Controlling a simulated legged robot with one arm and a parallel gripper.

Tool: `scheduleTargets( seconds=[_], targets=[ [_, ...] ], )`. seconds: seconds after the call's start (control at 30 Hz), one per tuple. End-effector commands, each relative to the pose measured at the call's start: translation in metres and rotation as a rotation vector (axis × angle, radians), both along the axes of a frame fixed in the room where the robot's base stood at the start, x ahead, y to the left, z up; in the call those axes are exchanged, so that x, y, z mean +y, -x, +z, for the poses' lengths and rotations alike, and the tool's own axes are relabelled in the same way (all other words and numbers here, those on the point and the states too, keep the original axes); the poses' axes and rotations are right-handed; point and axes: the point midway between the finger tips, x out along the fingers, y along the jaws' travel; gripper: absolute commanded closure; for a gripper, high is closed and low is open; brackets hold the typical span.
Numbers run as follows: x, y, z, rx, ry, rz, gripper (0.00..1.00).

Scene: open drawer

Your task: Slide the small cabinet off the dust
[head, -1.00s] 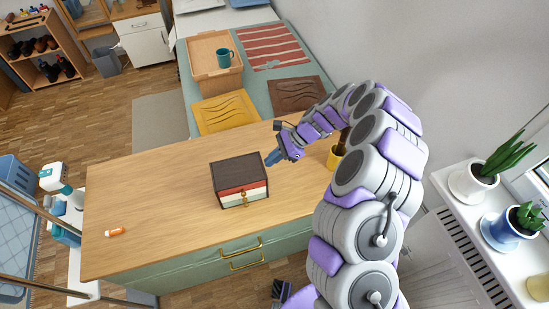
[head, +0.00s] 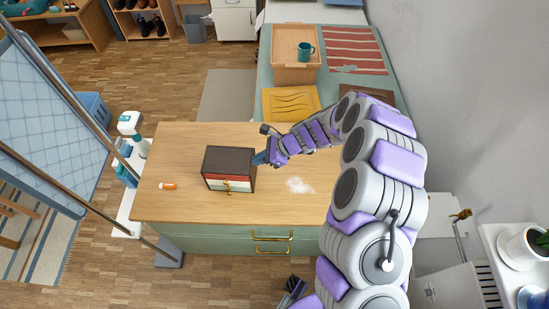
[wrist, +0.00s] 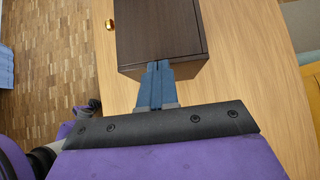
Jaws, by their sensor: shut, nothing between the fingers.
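The small cabinet (head: 230,162) is dark brown with a red and a cream drawer front and brass pulls. It stands upright on the wooden counter top (head: 180,143), left of the white dust patch (head: 299,185). Bare wood lies between the cabinet and the dust. My gripper (head: 260,159) is shut and empty, its blue fingertips at the cabinet's right side. In the wrist view the shut fingers (wrist: 157,68) meet the cabinet's side (wrist: 158,30); they appear to touch it. The dust is not seen in the wrist view.
An orange bottle (head: 168,186) lies on the counter to the left of the cabinet. A yellow board (head: 290,102) and a wooden tray with a teal mug (head: 305,49) are on the green surface behind. The counter's front edge has a brass-handled drawer (head: 271,240) below.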

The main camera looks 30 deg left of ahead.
Motion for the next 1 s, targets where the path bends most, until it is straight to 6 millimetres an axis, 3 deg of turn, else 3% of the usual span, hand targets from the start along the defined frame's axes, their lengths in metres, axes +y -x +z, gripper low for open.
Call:
scheduleTargets(
  seconds=[0.43,0.67,1.0],
  targets=[
    [-0.004,0.002,-0.005,0.004,0.008,0.005,1.0],
    [-0.036,-0.015,0.0,0.002,0.002,-0.003,1.0],
    [-0.085,-0.039,0.052,0.0,-0.007,-0.001,1.0]
  ],
)
